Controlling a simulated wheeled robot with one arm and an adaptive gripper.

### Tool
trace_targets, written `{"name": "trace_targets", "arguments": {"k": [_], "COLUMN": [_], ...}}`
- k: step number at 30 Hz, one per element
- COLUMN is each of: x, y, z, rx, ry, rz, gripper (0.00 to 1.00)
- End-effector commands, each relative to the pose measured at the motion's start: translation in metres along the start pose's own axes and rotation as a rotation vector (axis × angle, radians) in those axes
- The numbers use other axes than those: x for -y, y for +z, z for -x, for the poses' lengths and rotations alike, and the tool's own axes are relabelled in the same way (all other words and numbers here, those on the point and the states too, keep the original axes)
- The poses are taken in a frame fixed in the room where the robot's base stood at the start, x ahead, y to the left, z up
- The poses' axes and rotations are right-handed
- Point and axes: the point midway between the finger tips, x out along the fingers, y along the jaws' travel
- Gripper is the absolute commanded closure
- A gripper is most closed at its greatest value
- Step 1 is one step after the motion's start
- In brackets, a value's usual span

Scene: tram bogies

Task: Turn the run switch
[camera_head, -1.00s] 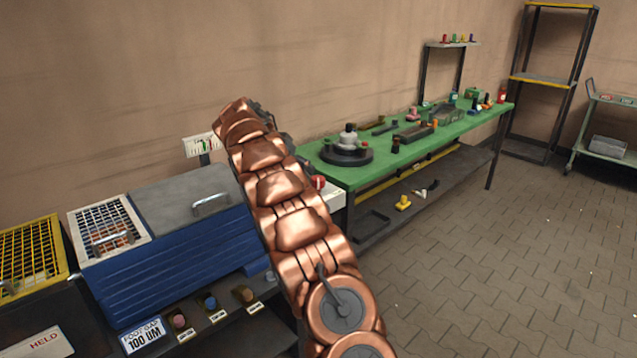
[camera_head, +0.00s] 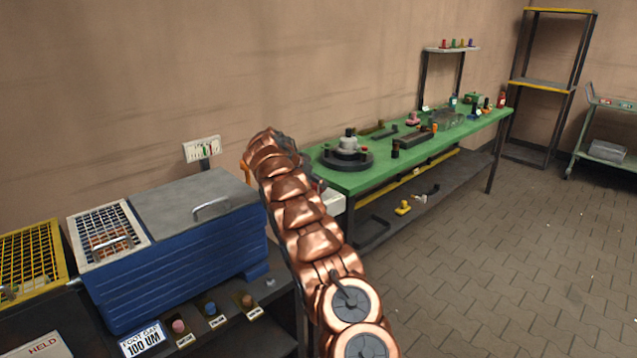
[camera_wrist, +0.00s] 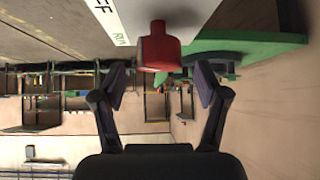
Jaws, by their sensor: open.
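The run switch is a red knob (camera_wrist: 160,48) on a white panel (camera_wrist: 130,15) lettered "FF" and "RU", partly cut off, at the top of the wrist view. My gripper (camera_wrist: 160,84) is open and empty, its two dark fingers apart. In that picture the knob lies just above and between the fingertips, and I see no contact. In the head view, the white panel (camera_head: 333,201) shows in part beside the green bench. My copper arm hides most of the switch area and the gripper there.
A blue ribbed tank (camera_head: 185,265) with a grey lid and handle stands left of my arm. A gauge plate (camera_head: 202,149) rises behind it. The green bench (camera_head: 375,180) carries a dark round fixture (camera_head: 346,158) and small parts.

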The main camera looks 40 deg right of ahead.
Motion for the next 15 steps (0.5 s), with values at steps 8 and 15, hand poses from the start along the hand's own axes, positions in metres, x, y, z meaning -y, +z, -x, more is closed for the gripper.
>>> {"name": "trace_targets", "arguments": {"k": [8,15], "x": [-0.001,-0.001], "y": [-0.001,0.0], "z": [-0.024,-0.027], "rx": [0.0,0.0], "ry": [0.002,0.002], "rz": [0.0,0.0], "gripper": [0.27,0.27]}}
